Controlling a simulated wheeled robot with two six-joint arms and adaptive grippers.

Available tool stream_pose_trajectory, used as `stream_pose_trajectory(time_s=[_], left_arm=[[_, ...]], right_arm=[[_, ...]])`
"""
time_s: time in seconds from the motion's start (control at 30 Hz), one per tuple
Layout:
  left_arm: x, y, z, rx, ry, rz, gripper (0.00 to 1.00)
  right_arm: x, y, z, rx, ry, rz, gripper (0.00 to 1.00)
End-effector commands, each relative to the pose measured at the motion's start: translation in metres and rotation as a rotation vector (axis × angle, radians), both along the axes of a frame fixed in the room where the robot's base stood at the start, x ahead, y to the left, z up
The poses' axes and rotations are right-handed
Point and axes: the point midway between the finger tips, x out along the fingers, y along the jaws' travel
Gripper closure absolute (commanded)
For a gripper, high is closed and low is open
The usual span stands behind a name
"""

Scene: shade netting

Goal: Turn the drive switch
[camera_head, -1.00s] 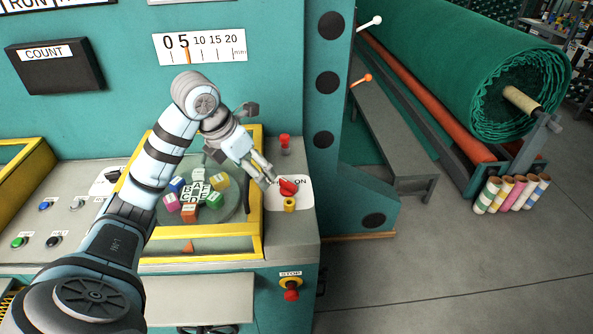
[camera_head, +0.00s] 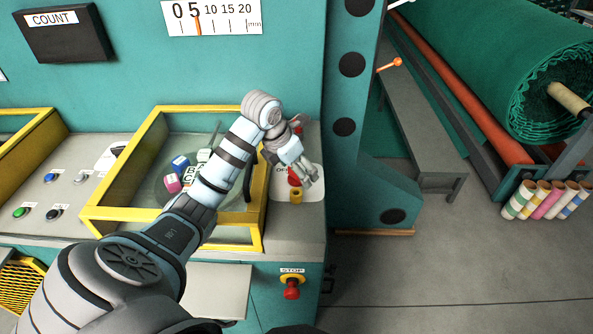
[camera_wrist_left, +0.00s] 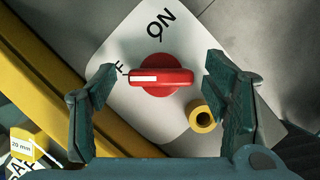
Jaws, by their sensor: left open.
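The red drive switch (camera_wrist_left: 160,82) sits on a white plate (camera_wrist_left: 135,60) marked ON, with a second label partly hidden behind a finger. Its handle lies crosswise in the left wrist view, its white stripe towards the partly hidden label. My left gripper (camera_wrist_left: 160,72) is open, one finger on each side of the handle, with gaps between. In the head view the switch (camera_head: 294,177) is partly covered by my left gripper (camera_head: 303,176). My right gripper is not in view.
A yellow cylinder (camera_wrist_left: 202,117) stands close beside the switch. A yellow-framed window (camera_head: 105,215) over cubes is to the left. A red STOP button (camera_head: 291,289) is on the front face below. A teal upright (camera_head: 349,130) rises to the right.

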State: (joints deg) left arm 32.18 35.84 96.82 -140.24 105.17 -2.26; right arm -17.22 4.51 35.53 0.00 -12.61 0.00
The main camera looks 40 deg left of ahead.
Motion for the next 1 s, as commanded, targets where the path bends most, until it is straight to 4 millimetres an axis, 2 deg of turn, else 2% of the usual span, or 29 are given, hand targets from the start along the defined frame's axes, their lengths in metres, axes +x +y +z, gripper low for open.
stream_pose_trajectory(time_s=[0.27, 0.57, 1.0], left_arm=[[0.0015, -0.0004, -0.0034, 0.0, -0.001, 0.0, 0.3], [0.0014, -0.0004, -0.0031, 0.0, -0.001, 0.0, 0.78], [0.0021, 0.0005, -0.003, -0.001, -0.002, -0.081, 0.78]], right_arm=[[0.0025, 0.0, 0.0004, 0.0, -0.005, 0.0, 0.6], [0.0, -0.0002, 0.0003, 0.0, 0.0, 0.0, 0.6], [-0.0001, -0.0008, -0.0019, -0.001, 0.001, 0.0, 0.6]])
